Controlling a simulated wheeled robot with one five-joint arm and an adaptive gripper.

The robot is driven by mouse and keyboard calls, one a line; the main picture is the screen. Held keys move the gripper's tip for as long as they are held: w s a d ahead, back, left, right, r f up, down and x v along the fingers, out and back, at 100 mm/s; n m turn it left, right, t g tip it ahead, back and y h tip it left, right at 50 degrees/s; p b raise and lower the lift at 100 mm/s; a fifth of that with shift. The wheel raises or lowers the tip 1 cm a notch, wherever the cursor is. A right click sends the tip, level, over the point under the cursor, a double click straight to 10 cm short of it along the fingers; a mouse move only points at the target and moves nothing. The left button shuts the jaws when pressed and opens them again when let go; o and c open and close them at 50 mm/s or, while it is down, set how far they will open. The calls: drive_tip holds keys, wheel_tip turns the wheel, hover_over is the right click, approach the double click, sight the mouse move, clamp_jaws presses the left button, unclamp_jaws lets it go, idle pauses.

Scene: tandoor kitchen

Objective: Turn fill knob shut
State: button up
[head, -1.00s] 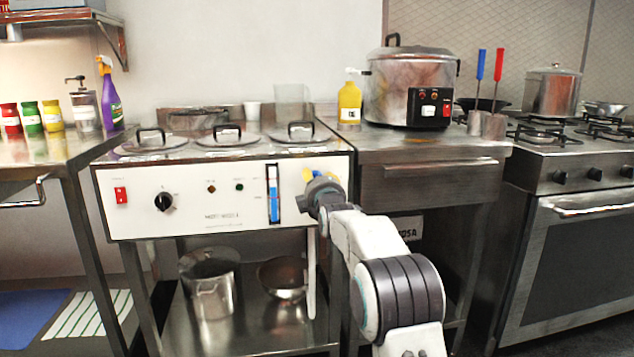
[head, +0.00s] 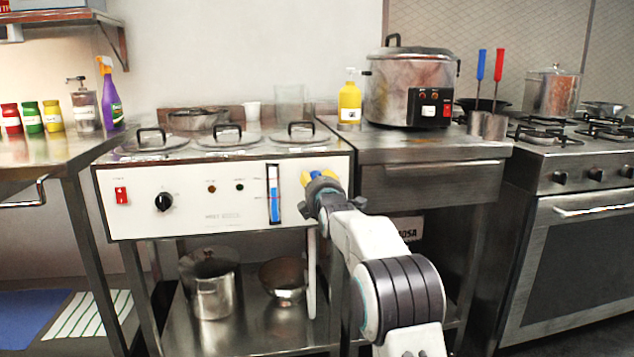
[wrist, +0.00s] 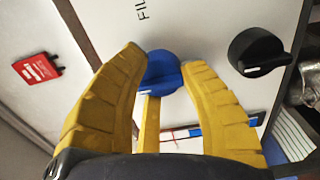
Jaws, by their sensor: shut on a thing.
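The fill knob (wrist: 160,76) is blue with a short white pointer mark, on the white panel (wrist: 204,28) beside lettering that begins "FIL". In the wrist view, the yellow fingers of my gripper (wrist: 164,58) are closed on the knob from both sides, and its pointer faces lower left. In the head view, my gripper (head: 319,178) is at the right end of the steam-table panel (head: 140,225), just right of the blue level gauge (head: 273,195). There the gripper hides the fill knob.
A black knob (head: 163,202) and a red switch (head: 121,195) sit farther left on the panel. Lidded wells (head: 226,137) are on top. A pot (head: 210,290) and a bowl (head: 283,280) stand on the shelf below. A drawer counter (head: 430,172) is close on the right.

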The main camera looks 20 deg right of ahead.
drive_tip(key=shift+a+r, duration=0.3)
drive_tip(key=shift+a, duration=0.05)
drive_tip(key=o, duration=1)
drive_tip(key=shift+w+a+f, duration=0.1)
drive_tip(key=shift+a+f, duration=0.05)
drive_tip(key=shift+o, duration=1.1)
drive_tip(key=shift+d+f, duration=0.1)
drive_tip(key=shift+d, duration=0.1)
drive_tip(key=s+a, duration=0.1)
drive_tip(key=s, duration=1.1)
drive_tip(key=shift+a, duration=0.35)
